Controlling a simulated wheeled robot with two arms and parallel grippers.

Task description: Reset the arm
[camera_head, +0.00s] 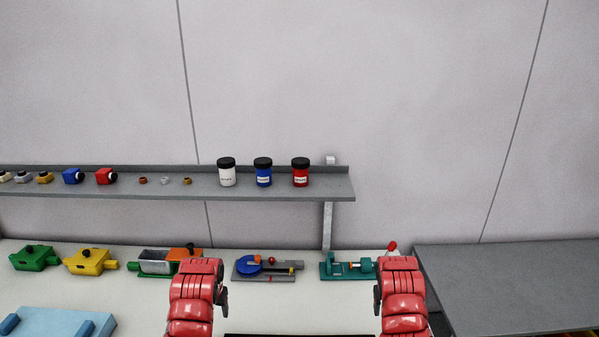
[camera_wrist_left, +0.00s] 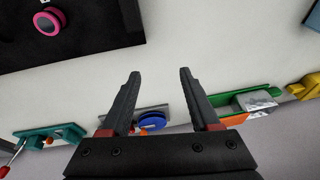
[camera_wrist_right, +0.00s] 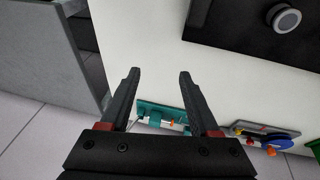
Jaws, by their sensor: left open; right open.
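My left arm is red and its dark left gripper (camera_head: 223,294) shows partly at its inner side in the head view. In the left wrist view the left gripper (camera_wrist_left: 158,74) has its two fingers apart with nothing between them. My right gripper (camera_head: 377,298) is partly hidden by my right red arm. In the right wrist view the right gripper (camera_wrist_right: 158,74) is open and empty. Both hang above the white table (camera_head: 270,308), apart from the objects on it.
A blue disc device (camera_head: 248,265) and a teal device (camera_head: 350,268) stand at the table's back. Green (camera_head: 34,258) and yellow (camera_head: 88,262) blocks stand left. A grey shelf (camera_head: 205,188) holds jars. A black board (camera_wrist_left: 80,25) lies near. A grey counter (camera_head: 510,290) stands right.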

